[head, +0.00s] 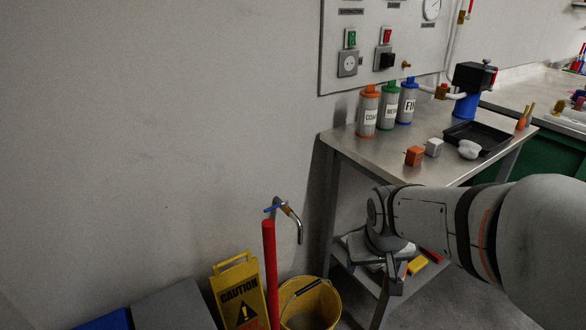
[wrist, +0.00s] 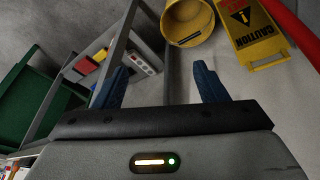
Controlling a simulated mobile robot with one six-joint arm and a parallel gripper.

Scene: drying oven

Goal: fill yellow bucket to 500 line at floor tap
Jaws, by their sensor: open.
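A yellow bucket (head: 312,306) stands on the floor against the wall, below the floor tap. It also shows at the top of the wrist view (wrist: 186,22), with a dark marking strip on its wall. The tap (head: 290,216) has a metal spout bending down and a blue lever (head: 272,209). My gripper (head: 390,275) is to the right of the bucket, in front of the metal table. In the wrist view its blue fingers (wrist: 158,85) are spread apart with nothing between them.
A yellow caution sign (head: 240,293) and a red pole (head: 270,270) stand left of the bucket. The steel table (head: 375,150) has bottles and a black tray on top, and items on its lower shelf. A table leg passes near my gripper.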

